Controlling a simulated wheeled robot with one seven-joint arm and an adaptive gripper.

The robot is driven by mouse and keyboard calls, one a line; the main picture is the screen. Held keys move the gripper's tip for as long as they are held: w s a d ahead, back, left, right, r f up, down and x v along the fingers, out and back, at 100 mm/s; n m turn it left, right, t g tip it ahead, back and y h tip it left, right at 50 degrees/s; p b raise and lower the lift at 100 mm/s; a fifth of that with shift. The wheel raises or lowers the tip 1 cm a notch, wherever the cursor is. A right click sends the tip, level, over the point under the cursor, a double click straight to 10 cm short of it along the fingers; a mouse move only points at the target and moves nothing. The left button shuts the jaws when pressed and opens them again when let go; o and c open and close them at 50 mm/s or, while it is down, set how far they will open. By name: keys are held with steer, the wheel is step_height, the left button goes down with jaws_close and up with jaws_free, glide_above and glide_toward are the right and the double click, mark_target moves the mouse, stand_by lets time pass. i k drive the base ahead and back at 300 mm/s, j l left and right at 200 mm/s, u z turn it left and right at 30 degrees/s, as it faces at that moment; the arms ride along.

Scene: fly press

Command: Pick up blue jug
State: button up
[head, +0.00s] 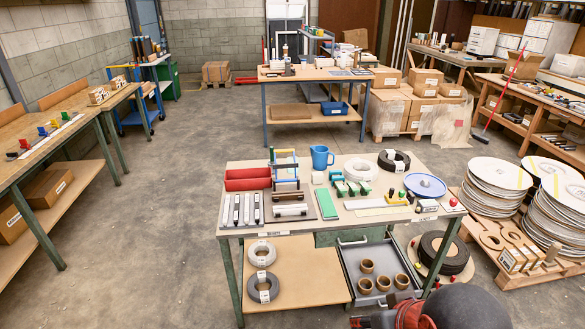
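The blue jug (321,157) stands upright on the near workbench (340,216), toward the back of its top and a little left of the middle. Its handle points to the right. A red and dark part of what looks like my own arm shows at the bottom edge, right of the middle, in front of the bench and well apart from the jug. No gripper fingers can be made out there. Nothing touches the jug from my side.
A blue-framed rack (285,167) and red bins (247,179) stand left of the jug. A white coil (361,169) and green-handled tools (349,186) lie to its right. Open floor (165,235) lies left of the bench.

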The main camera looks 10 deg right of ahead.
mark_target(320, 154)
steer(key=i+l+z, duration=0.3)
steer(key=i+l, duration=0.15)
steer(key=i, duration=0.25)
steer(key=i+l+z, duration=0.35)
steer(key=i, duration=0.4)
steer(key=i+z, duration=0.3)
steer(key=i, duration=0.45)
